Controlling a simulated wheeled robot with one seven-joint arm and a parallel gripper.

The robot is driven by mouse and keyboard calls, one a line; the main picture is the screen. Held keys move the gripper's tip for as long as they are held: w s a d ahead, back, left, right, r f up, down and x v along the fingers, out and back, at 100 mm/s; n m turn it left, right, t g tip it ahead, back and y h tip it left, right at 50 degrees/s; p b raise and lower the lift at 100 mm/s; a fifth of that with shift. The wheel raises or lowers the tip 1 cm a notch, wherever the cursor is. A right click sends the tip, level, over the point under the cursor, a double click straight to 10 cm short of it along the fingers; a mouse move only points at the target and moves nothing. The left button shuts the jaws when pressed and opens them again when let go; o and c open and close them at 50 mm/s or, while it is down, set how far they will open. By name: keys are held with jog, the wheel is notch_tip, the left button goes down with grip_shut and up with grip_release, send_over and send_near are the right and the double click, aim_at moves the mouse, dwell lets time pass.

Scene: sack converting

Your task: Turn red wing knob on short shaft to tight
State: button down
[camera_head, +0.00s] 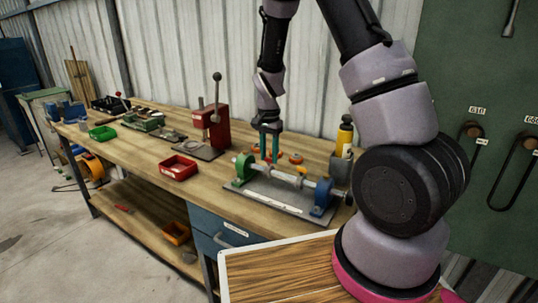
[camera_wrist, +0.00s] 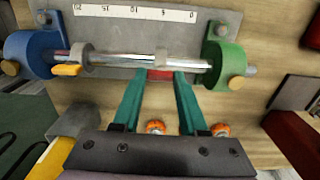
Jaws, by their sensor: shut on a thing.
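A short steel shaft (camera_wrist: 125,60) runs between a blue support (camera_wrist: 35,52) and a green support (camera_wrist: 225,62); it also shows in the head view (camera_head: 285,176). The red wing knob (camera_wrist: 160,74) sits under a collar near the shaft's middle, close to the green support. My gripper (camera_wrist: 158,78) has its teal fingers on either side of this knob and is shut on it. The fingers hide parts of the knob, and its turn angle is hard to tell. In the head view my gripper (camera_head: 270,158) reaches down behind the shaft.
A yellow wing knob (camera_wrist: 67,70) sits on another collar near the blue support. Orange knobs (camera_wrist: 155,127) lie behind the base plate (camera_head: 270,196). A red press (camera_head: 216,125), red bin (camera_head: 178,168) and yellow bottle (camera_head: 344,136) stand nearby on the wooden bench (camera_head: 215,195).

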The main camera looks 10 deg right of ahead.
jog(key=shift+c, duration=2.2)
grip_release()
jog(key=shift+r, duration=0.1)
notch_tip(320, 180, up, 11)
notch_tip(320, 180, up, 14)
jog(key=n+t+y, duration=0.2)
jog(key=t, duration=0.1)
send_over(269, 158)
jog(key=s+d, duration=0.4)
jog(key=s, duration=0.4)
jog(key=s+d+r+n+t, duration=0.1)
jog(key=s+r+t, duration=0.1)
jog(key=s, duration=0.5)
jog(key=s+d+r+n+t, duration=0.1)
jog(key=s+r+n+t, duration=0.1)
jog(key=s+r, duration=0.3)
jog(key=shift+s, duration=0.95)
